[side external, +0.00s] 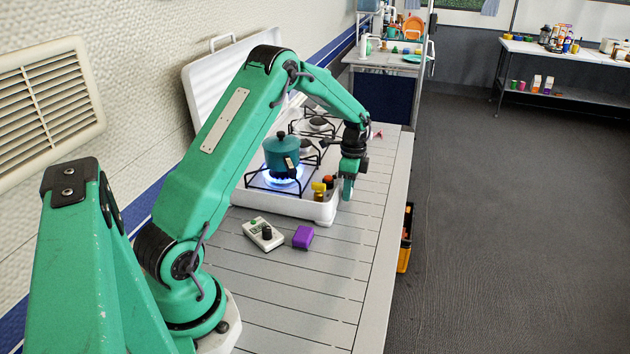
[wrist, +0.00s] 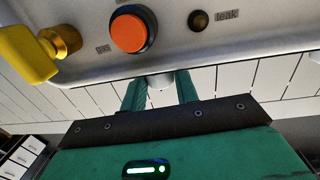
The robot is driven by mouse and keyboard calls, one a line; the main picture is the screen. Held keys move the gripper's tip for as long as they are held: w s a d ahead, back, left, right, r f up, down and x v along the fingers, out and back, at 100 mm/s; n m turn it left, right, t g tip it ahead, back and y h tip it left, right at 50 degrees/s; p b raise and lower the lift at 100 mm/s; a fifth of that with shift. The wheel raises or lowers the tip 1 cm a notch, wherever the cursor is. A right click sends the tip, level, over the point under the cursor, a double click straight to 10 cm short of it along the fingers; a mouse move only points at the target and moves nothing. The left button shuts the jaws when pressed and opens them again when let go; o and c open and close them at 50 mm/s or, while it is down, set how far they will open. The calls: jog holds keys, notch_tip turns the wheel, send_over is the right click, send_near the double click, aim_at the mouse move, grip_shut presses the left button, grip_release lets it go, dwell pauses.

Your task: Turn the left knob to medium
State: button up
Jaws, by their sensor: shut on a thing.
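The white camping stove (side external: 290,206) stands on the slatted table. A lit blue flame (side external: 285,181) burns under a teal lidded pot (side external: 282,150) on its near burner. My gripper (side external: 347,192) points down beside the stove's aisle-side front edge, by its near end. In the wrist view my gripper (wrist: 160,92) has its two green fingers around a small pale knob (wrist: 160,80) on the stove's front, which looks to be the left knob. The fingers are shut on it. They hide its sides, and its pointer and setting cannot be read.
A yellow gas valve (wrist: 30,55), an orange button (wrist: 129,33) and a small leak lamp (wrist: 199,20) sit close above the fingers. A white timer-like box (side external: 262,234) and purple block (side external: 303,237) lie nearer. The near table is mostly clear.

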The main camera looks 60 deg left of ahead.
jog(key=shift+s+d+t+y, duration=0.15)
jog(key=shift+t+y, duration=0.15)
jog(key=shift+t, duration=0.35)
jog(key=shift+d+t+y, duration=0.1)
jog(key=shift+t+y, duration=0.2)
jog(key=shift+t, duration=0.35)
jog(key=o, duration=1.8)
jog(key=shift+a, duration=0.1)
jog(key=shift+r, duration=0.1)
jog(key=shift+s+r, duration=0.2)
jog(key=shift+r, duration=1.5)
jog(key=shift+s+r, duration=0.15)
jog(key=shift+r, duration=1.5)
jog(key=shift+d, duration=0.2)
